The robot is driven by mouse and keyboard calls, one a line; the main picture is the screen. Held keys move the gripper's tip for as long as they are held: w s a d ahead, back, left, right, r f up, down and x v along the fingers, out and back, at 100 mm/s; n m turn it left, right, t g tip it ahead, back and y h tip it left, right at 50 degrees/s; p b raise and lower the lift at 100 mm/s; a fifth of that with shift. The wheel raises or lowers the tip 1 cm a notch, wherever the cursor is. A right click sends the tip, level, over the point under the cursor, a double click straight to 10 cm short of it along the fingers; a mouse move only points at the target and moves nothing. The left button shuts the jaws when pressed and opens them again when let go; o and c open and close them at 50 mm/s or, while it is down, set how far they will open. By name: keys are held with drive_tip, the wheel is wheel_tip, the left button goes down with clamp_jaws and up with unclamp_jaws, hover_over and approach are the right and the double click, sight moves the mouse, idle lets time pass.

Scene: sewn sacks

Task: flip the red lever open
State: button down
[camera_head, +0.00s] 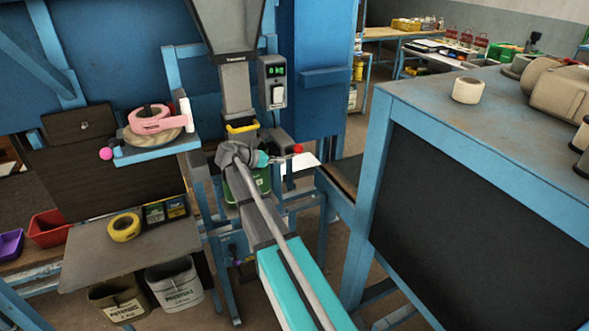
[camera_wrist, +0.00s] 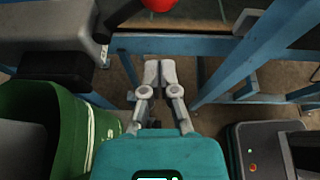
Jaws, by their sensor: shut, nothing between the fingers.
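The red lever shows in the head view as a round red knob (camera_head: 298,148) just right of the sack machine's spout. In the wrist view the red knob (camera_wrist: 158,4) is cut off by the top edge, with its black rod (camera_wrist: 122,17) running down-left to a grey housing (camera_wrist: 48,22). My gripper (camera_wrist: 160,68) has its fingers together and empty, below the knob in the picture, with a visible gap to it. In the head view my teal gripper (camera_head: 279,159) points right, just left of and below the knob. The exact depth between them is unclear.
A green sack or bin (camera_wrist: 62,125) stands left of my gripper in the wrist view. A black device (camera_wrist: 265,150) is at right. Blue frame posts (camera_wrist: 255,45) stand close by. In the head view a blue workbench (camera_head: 440,100) fills the right side.

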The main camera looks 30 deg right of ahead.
wheel_tip(320, 180, down, 11)
drive_tip(key=s+a+n+t+h+b, duration=0.2)
drive_tip(key=h+b, duration=0.9)
drive_tip(key=b, duration=1.7)
drive_tip(key=shift+s+a+n+t, duration=0.3)
drive_tip(key=shift+n+t, duration=0.2)
drive_tip(key=shift+n, duration=0.4)
drive_tip(key=shift+r+h, duration=0.2)
drive_tip(key=shift+h, duration=0.1)
